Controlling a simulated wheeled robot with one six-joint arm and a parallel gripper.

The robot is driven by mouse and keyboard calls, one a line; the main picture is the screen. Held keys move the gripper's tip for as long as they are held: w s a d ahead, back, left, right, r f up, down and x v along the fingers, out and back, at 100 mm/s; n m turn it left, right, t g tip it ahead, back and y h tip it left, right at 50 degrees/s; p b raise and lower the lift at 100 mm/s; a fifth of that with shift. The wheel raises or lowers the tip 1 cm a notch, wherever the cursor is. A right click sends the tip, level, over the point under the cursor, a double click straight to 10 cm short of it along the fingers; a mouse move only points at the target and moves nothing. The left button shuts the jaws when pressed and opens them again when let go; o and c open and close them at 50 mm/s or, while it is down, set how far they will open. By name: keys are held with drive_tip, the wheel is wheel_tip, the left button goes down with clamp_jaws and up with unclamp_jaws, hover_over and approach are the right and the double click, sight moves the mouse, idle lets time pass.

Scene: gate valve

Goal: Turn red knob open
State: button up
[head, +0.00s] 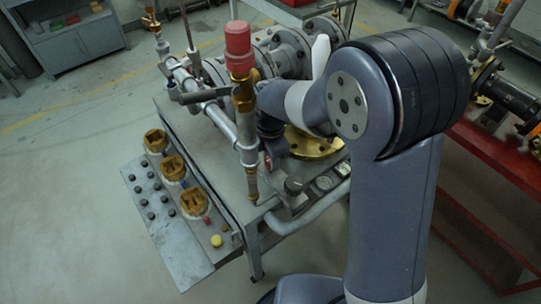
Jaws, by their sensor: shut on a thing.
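My gripper (270,132) is in the middle of the head view, low beside the upright pipe and over the bench. It is dark and mostly hidden by my own arm and the pipe. A small patch of the red knob (268,161) shows at its lower end, and the gripper is shut on it. Most of the knob and the fingertips are hidden, so the knob's turn angle cannot be told. A larger red cap (238,45) tops the brass fitting on the upright pipe, apart from the gripper.
The grey bench (215,155) carries silver pipes (246,130), a brass flange (315,142) and gauges (325,182). A side panel (165,215) holds several yellow-brown rings and buttons. A red bench (490,200) stands at right.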

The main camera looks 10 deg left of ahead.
drive_tip(key=shift+n, duration=0.3)
drive_tip(key=o, duration=1)
drive_tip(key=shift+c, duration=0.2)
drive_tip(key=shift+r, duration=0.1)
wheel_tip(320, 180, up, 11)
drive_tip(key=shift+f, duration=0.2)
wheel_tip(320, 180, down, 11)
drive_tip(key=shift+r, duration=0.1)
idle(0.4)
